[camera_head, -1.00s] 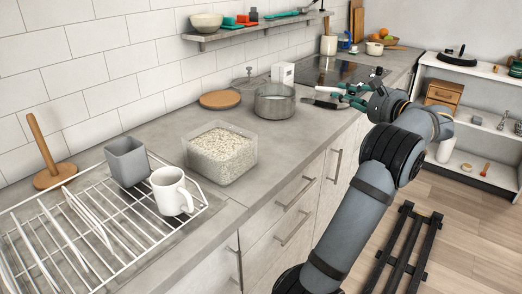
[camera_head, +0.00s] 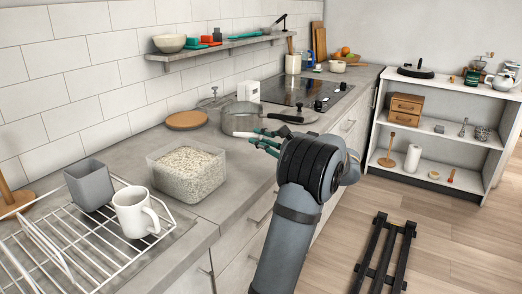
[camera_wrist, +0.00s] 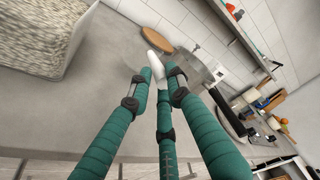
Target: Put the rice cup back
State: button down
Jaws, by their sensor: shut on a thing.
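My gripper (camera_head: 262,139) is over the counter, just in front of the steel pot. In the wrist view its green fingers (camera_wrist: 158,82) are closed around a slender white thing (camera_wrist: 155,64); it also shows as a small white tip in the head view (camera_head: 244,134). Most of it is hidden by the fingers, so I cannot tell whether it is the rice cup. A clear box of rice (camera_head: 188,174) stands open on the counter, left of my gripper; its corner shows at the upper left of the wrist view (camera_wrist: 40,35).
The steel pot (camera_head: 238,122) with a dark handle and a round wooden board (camera_head: 186,120) stand behind. A white wire rack (camera_head: 92,255) with a grey cup (camera_head: 90,185) and a white mug (camera_head: 136,211) is at the left. Counter in front of the pot is clear.

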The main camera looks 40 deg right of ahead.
jog(key=shift+f, duration=1.5)
jog(key=shift+f+b, duration=0.2)
jog(key=shift+b, duration=0.1)
jog(key=c, duration=1.6)
grip_release()
jog(key=shift+r, duration=0.1)
jog(key=shift+r, duration=0.15)
jog(key=s, duration=0.8)
jog(key=s+r+b, duration=0.1)
jog(key=s, duration=0.3)
jog(key=shift+d, duration=0.15)
